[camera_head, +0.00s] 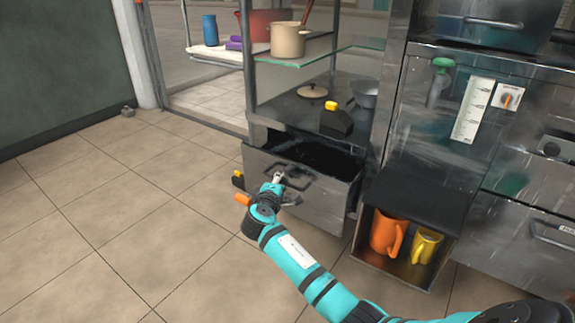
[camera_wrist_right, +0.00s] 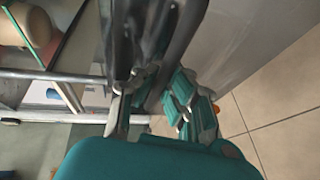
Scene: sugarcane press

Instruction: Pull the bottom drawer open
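The bottom drawer (camera_head: 322,205) is a grey metal drawer under the shelf unit. It stands partly open, and its dark inside shows behind the front. Its dark bar handle (camera_head: 296,176) is on the front panel, and the bar also shows in the right wrist view (camera_wrist_right: 178,35). My right gripper (camera_head: 279,180) is at the left part of the handle. In the right wrist view its fingers (camera_wrist_right: 155,95) lie on either side of the bar and appear closed on it. My left gripper is not in view.
Right of the drawer, a low open compartment holds an orange mug (camera_head: 387,233) and a yellow mug (camera_head: 426,246). A black block with a yellow top (camera_head: 336,122) and a lid (camera_head: 312,91) lie above the drawer.

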